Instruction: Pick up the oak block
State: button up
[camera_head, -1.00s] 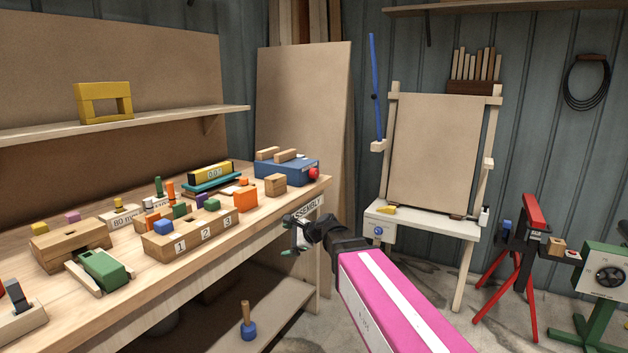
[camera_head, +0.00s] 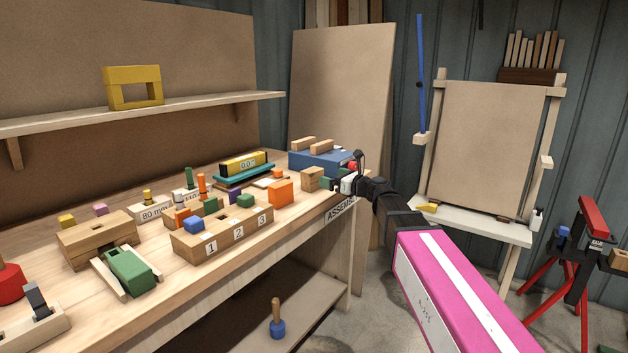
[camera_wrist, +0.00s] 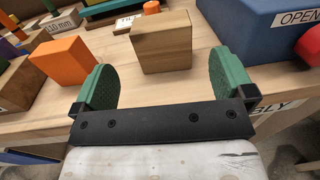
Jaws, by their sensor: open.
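The oak block (camera_head: 312,179) is a brown wooden cube on the bench top near its right end. In the wrist view the oak block (camera_wrist: 161,42) stands just ahead of the fingertips, centred between them. My gripper (camera_head: 333,184) reaches in from the right, low and level with the block. In the wrist view my gripper (camera_wrist: 165,75) is open, with one green pad to each side and nothing between the pads. A gap shows between block and pads there. In the head view the gripper partly covers the block's right side.
An orange block (camera_head: 281,192) stands left of the oak block. A blue box (camera_head: 320,161) with a red knob sits close behind it. A numbered wooden tray (camera_head: 222,238) with coloured blocks lies further left. The bench's front edge (camera_wrist: 40,121) runs below my gripper.

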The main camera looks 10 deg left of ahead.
aim_at(310, 169)
jog(key=x, duration=1.1)
jog(key=shift+r, duration=0.1)
jog(key=shift+c, duration=0.3)
jog(key=c, duration=0.8)
